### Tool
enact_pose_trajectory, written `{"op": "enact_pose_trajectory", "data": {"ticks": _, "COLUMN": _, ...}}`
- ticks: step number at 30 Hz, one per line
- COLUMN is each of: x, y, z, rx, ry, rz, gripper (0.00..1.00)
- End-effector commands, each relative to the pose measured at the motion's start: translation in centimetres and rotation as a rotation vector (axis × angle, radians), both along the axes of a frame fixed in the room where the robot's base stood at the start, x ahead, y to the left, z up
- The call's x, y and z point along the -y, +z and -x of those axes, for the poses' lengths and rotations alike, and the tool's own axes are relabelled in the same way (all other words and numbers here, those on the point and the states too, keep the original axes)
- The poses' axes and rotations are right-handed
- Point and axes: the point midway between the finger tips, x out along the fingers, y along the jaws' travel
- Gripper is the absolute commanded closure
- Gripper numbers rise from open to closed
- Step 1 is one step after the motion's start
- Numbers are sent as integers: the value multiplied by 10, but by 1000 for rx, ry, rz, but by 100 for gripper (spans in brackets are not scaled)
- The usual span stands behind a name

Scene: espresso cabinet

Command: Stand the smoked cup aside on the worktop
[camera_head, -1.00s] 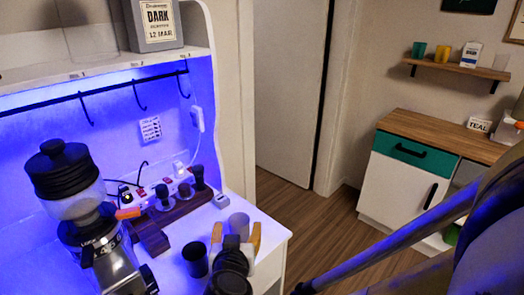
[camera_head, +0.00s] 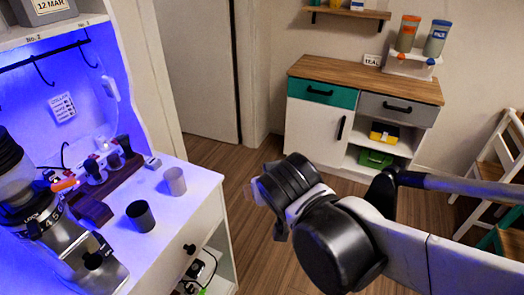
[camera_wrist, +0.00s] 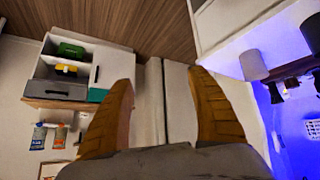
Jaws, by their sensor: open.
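A dark cup (camera_head: 140,215), which looks like the smoked one, stands upright on the white worktop (camera_head: 150,252). A light grey cup (camera_head: 175,181) stands upright behind it and to its right, apart from it. My gripper (camera_wrist: 162,80) is open and empty, its two brown fingers spread wide in the wrist view. In the head view it hangs over the floor to the right of the worktop, clear of both cups, its fingers mostly hidden. The light grey cup also shows in the wrist view (camera_wrist: 253,65).
A coffee grinder (camera_head: 40,210) stands at the worktop's left, with a dark wooden rack (camera_head: 108,190) behind the cups. The worktop's front right is bare. A wood-topped cabinet (camera_head: 360,80) stands across the room, with white chairs (camera_head: 500,165) at the right.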

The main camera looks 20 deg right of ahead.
Motion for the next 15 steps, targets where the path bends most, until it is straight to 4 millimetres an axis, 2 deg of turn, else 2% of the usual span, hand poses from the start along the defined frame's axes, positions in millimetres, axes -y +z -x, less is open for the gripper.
{"op": "enact_pose_trajectory", "data": {"ticks": 1, "x": 19, "y": 1, "z": 19, "rx": -33, "ry": -11, "rz": -16, "gripper": 32}}
{"op": "enact_pose_trajectory", "data": {"ticks": 3, "x": 32, "y": 2, "z": 40, "rx": -71, "ry": -3, "rz": -36, "gripper": 32}}
{"op": "enact_pose_trajectory", "data": {"ticks": 6, "x": 42, "y": 3, "z": 63, "rx": -101, "ry": 14, "rz": -62, "gripper": 32}}
{"op": "enact_pose_trajectory", "data": {"ticks": 10, "x": 45, "y": 4, "z": 79, "rx": -117, "ry": 29, "rz": -84, "gripper": 32}}
{"op": "enact_pose_trajectory", "data": {"ticks": 15, "x": 45, "y": 4, "z": 82, "rx": -120, "ry": 36, "rz": -88, "gripper": 32}}
